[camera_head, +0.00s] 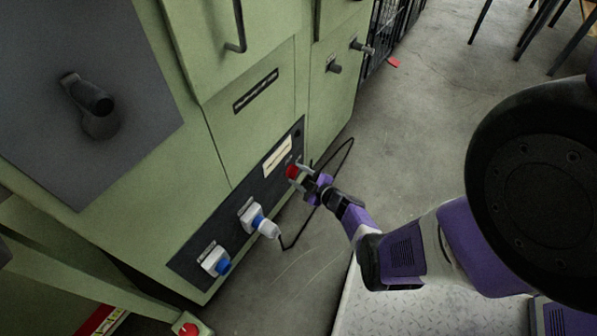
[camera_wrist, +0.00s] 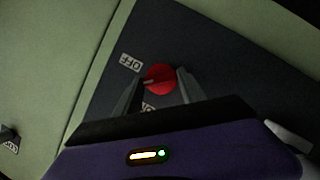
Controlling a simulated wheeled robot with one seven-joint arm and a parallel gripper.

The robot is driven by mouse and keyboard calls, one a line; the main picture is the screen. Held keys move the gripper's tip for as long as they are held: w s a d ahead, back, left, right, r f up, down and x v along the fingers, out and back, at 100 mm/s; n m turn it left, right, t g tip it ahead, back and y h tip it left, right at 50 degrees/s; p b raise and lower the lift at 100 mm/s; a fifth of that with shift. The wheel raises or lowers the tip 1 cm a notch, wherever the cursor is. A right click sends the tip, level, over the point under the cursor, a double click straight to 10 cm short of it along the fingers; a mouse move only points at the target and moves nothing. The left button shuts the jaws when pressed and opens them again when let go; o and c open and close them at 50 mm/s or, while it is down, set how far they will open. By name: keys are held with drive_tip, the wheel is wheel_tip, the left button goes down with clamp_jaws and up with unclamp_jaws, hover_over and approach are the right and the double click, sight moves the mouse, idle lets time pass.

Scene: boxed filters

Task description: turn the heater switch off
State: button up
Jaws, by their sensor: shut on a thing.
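The heater switch is a round red knob (camera_head: 292,171) on the dark panel low on the green cabinet. In the wrist view the red knob (camera_wrist: 160,78) sits between my fingertips, with a light mark on its face. A label reading OFF (camera_wrist: 131,63) is at its upper left; another label below it is partly hidden by my gripper. My gripper (camera_head: 301,176) reaches the knob from the right and is shut on it; it also shows in the wrist view (camera_wrist: 158,88).
On the same dark panel (camera_head: 237,212), left of the knob, are two sockets with blue parts (camera_head: 222,267); a white plug (camera_head: 268,229) with a looping black cable (camera_head: 330,150) is in one. Cabinet handles (camera_head: 240,30) stick out above. Open concrete floor (camera_head: 440,110) lies to the right.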

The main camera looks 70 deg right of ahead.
drive_tip(key=m+y, duration=0.1)
drive_tip(key=m+y+p, duration=0.1)
drive_tip(key=m, duration=0.1)
drive_tip(key=m+y, duration=0.1)
drive_tip(key=m, duration=0.1)
drive_tip(key=shift+s+d+y+p, duration=0.1)
drive_tip(key=shift+d+y+p, duration=0.15)
drive_tip(key=shift+y+p, duration=0.05)
drive_tip(key=shift+m, duration=0.3)
drive_tip(key=shift+r, duration=0.1)
drive_tip(key=o, duration=1.4)
drive_tip(key=shift+c, duration=0.2)
